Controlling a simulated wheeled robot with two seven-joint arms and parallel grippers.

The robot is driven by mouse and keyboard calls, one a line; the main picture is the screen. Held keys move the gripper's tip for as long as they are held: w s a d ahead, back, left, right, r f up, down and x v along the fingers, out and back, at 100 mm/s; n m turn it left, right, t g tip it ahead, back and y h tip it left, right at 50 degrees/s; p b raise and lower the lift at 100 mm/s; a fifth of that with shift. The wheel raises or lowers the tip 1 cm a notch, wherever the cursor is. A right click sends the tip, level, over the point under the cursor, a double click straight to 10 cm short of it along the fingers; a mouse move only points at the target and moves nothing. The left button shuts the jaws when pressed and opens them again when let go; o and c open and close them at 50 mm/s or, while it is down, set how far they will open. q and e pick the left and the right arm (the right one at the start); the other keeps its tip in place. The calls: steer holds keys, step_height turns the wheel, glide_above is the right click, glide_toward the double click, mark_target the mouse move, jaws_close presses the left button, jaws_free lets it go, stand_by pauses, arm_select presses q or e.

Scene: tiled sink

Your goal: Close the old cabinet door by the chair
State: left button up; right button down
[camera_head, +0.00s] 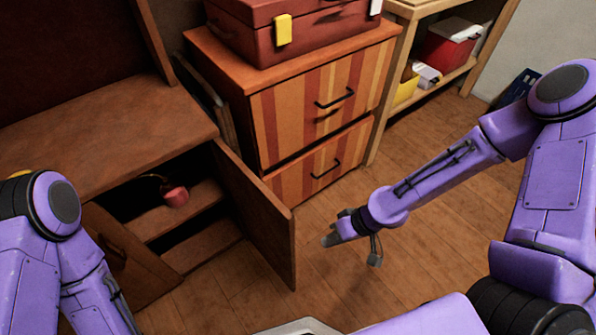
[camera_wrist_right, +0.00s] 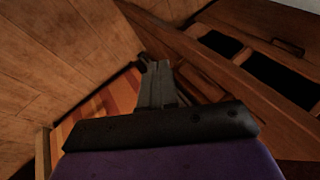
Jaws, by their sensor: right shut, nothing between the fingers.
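The old brown wooden cabinet (camera_head: 110,135) stands at the left in the head view. Its right door (camera_head: 262,215) is swung wide open, sticking out toward the front beside the drawer unit. A left door (camera_head: 118,252) with a handle shows at the lower left, partly behind my left arm; how far open it is I cannot tell. My right gripper (camera_head: 333,240) is shut and empty, to the right of the open door's outer edge and apart from it. In the right wrist view its fingers (camera_wrist_right: 158,85) are together. My left gripper is out of frame. No chair is clearly seen.
A striped drawer unit (camera_head: 318,105) with a red case (camera_head: 285,28) on top stands behind the open door. A red round object (camera_head: 175,195) lies inside the cabinet. A wooden shelf (camera_head: 440,70) is at the back. The wooden floor (camera_head: 345,285) around my right gripper is clear.

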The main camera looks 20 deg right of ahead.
steer(key=w+d+r+n+p, duration=0.15)
steer(key=r+p, duration=0.25)
steer(key=r, duration=0.5)
steer(key=w+d+r+n+p, duration=0.1)
steer(key=w+r+n+p, duration=0.25)
steer(key=r, duration=0.55)
arm_select(q)
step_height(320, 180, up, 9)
steer(key=b, duration=0.3)
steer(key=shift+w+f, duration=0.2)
arm_select(e)
steer(key=a+f, duration=0.8)
steer(key=a, duration=0.2)
steer(key=shift+s+f+y, duration=0.35)
steer(key=shift+y, duration=0.05)
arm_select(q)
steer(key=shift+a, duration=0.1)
